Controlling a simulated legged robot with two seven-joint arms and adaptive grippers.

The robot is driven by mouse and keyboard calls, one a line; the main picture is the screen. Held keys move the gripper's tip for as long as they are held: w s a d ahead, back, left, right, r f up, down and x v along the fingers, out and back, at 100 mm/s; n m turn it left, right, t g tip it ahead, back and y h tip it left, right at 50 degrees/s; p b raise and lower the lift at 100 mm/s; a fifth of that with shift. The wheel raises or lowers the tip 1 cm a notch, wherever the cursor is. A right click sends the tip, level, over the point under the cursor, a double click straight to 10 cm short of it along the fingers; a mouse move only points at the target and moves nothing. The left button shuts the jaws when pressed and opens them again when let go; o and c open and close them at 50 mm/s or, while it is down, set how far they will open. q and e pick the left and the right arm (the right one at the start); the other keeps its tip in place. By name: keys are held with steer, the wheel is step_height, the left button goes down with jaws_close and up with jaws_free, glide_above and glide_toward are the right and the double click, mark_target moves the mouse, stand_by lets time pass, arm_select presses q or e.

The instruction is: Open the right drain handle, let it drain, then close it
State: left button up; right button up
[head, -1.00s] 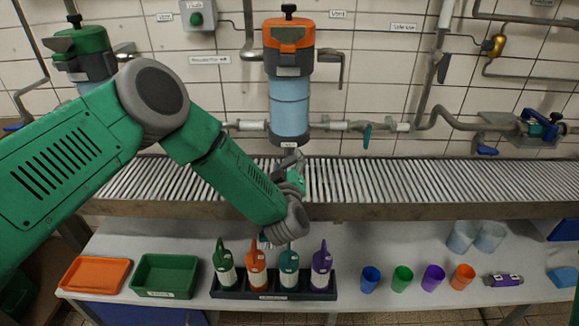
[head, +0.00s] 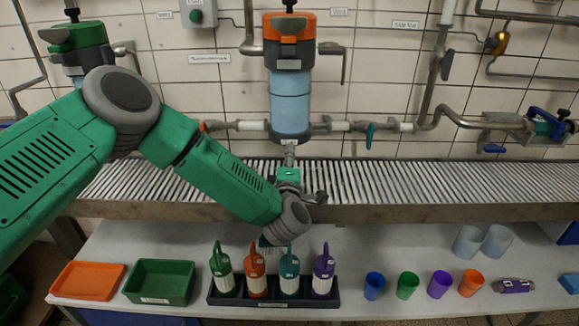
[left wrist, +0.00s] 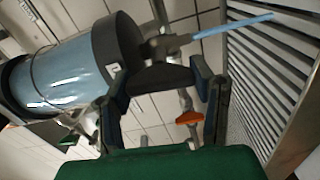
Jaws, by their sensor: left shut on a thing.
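The right vessel (head: 291,100), light blue with an orange cap, hangs on the wall in the head view. Its metal drain outlet (head: 291,153) is under the dark base. My left gripper (head: 290,178) is just below that base, shut on the drain handle, which is mostly hidden by the fingers. In the left wrist view the vessel (left wrist: 75,72) lies sideways and the fingers (left wrist: 165,82) stand either side of the metal drain fitting (left wrist: 165,45). A light blue stream (left wrist: 235,24) runs from the fitting toward the slatted grate. My right gripper is not in view.
The slatted grate (head: 410,180) runs below the vessels. A teal valve handle (head: 370,135) is right of the vessel. Under the grate, a shelf (head: 400,240) holds a bottle rack (head: 275,298), trays and cups. A green-capped vessel (head: 77,45) is at left.

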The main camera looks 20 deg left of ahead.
arm_select(q)
steer(key=shift+a+f+n, duration=0.1)
steer(key=shift+f+n, duration=0.05)
steer(key=shift+n, duration=0.45)
steer(key=shift+s+b, duration=0.1)
steer(key=shift+b, duration=0.25)
steer(key=o, duration=1.2)
steer(key=v, duration=1.2)
